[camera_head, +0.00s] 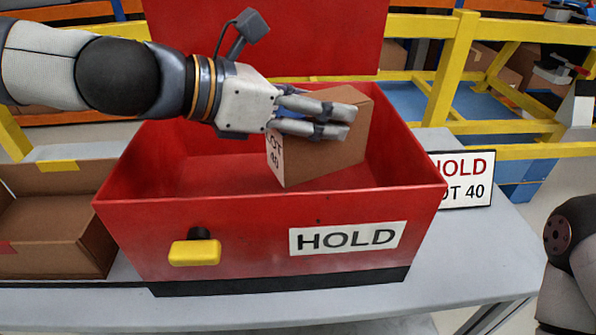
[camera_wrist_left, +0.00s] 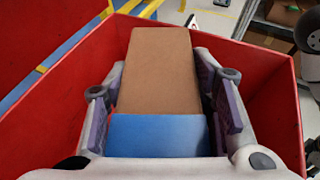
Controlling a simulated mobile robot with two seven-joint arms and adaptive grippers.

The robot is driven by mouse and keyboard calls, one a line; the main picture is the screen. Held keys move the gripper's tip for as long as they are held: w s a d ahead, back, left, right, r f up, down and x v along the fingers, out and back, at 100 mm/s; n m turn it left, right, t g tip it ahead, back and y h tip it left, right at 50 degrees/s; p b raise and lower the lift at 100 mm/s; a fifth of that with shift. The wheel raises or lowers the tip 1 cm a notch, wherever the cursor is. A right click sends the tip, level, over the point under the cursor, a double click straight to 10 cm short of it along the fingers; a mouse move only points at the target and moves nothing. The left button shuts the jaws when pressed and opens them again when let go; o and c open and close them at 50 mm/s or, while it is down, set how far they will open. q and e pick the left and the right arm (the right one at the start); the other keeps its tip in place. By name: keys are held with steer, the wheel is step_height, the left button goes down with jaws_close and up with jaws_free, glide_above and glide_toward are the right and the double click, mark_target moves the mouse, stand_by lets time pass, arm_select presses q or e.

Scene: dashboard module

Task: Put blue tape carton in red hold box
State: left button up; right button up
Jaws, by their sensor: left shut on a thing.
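The red hold box (camera_head: 180,218) stands open on the grey table, its front marked HOLD, its red lid raised at the back. The blue tape carton (camera_head: 338,165) is a brown carton with a white label reading LOT 40. It is tilted and inside the box opening at the right; whether it touches the floor of the box is hard to tell. My left gripper (camera_head: 316,117) is shut on it from the left. In the left wrist view the blue tape (camera_wrist_left: 158,135) crosses the carton's near end between the fingers, with red walls around. My right gripper is out of view.
An open brown carton (camera_head: 50,255) stands left of the box. A HOLD LOT 40 sign (camera_head: 466,179) stands at its right. A yellow latch (camera_head: 195,252) sticks out from the box's front. Yellow rails (camera_head: 455,65) run behind the table.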

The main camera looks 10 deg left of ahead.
mark_target(274, 141)
arm_select(q)
step_height(274, 141, down, 8)
steer(key=shift+r+b, duration=0.1)
steer(key=shift+b, duration=1.1)
steer(key=shift+r, duration=0.25)
steer(key=o, duration=1.6)
steer(key=shift+w, duration=0.1)
steer(key=shift+c, duration=0.2)
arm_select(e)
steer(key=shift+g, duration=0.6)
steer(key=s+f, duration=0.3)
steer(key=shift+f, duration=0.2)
